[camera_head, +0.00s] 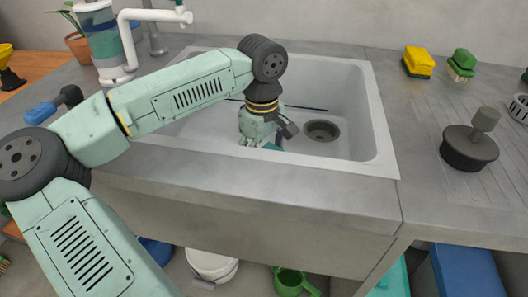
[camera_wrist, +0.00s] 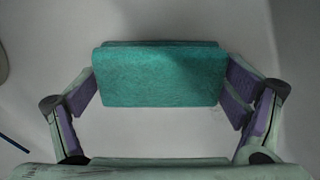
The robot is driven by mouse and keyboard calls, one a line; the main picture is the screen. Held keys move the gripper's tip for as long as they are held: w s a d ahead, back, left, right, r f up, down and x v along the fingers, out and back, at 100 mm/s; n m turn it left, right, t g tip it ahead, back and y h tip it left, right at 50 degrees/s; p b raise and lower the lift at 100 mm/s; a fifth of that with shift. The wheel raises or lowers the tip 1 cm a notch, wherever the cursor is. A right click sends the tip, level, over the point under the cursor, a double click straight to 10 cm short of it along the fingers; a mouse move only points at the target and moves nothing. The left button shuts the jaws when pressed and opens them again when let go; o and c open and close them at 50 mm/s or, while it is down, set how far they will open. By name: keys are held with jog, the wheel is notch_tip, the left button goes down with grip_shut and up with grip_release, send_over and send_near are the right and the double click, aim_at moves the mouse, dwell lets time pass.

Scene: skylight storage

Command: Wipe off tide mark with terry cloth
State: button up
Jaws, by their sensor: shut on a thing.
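My gripper (camera_head: 262,132) is down inside the white sink (camera_head: 385,150), shut on the teal terry cloth. The cloth (camera_wrist: 158,76) shows as a folded, thick pad between the two purple-padded fingers (camera_wrist: 158,90) in the wrist view. Only a small teal part of the cloth (camera_head: 272,146) shows below the gripper in the head view. The tide mark (camera_head: 308,108) is a thin dark line along the sink's back wall, partly hidden behind my wrist. A short dark blue line (camera_wrist: 14,145) shows at the wrist view's lower left, apart from the cloth.
The drain (camera_head: 321,130) lies right of my gripper. A plunger-like dark tool (camera_head: 470,150), a yellow sponge (camera_head: 418,62) and a green brush (camera_head: 461,65) stand on the right counter. A tap (camera_head: 135,30) and potted plant (camera_head: 77,45) stand at the back left.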

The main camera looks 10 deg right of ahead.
jog(key=shift+s+a, duration=0.2)
jog(key=shift+s, duration=0.4)
jog(key=shift+s+a+f+b, duration=0.1)
jog(key=shift+s+a+b, duration=0.15)
jog(key=shift+s, duration=0.55)
jog(key=shift+s+a+b, duration=0.25)
jog(key=shift+s, duration=0.6)
